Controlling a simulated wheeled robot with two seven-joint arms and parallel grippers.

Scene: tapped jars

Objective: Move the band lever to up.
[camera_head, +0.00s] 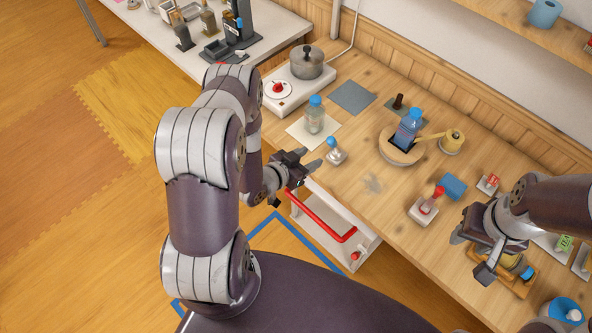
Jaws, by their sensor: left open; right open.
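Two small levers on white bases stand on the wooden counter, and I cannot tell which is the band lever. One lever (333,148) has a blue knob and leans toward the upper left. The other lever (430,203) has a red knob and leans toward the upper right. My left gripper (308,161) is open and empty, just left of the blue-knobbed lever near the counter's front edge. My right gripper (469,254) is open, to the lower right of the red-knobbed lever and apart from it. It partly hides a wooden tray (518,285).
A blue-capped jar (314,116) stands on a pale mat behind the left gripper. A blue bottle (408,127) stands in a round wooden holder (398,158) beside a yellow device (452,140). A pot (307,65) sits on a stove. A red rail (317,217) runs below the front edge.

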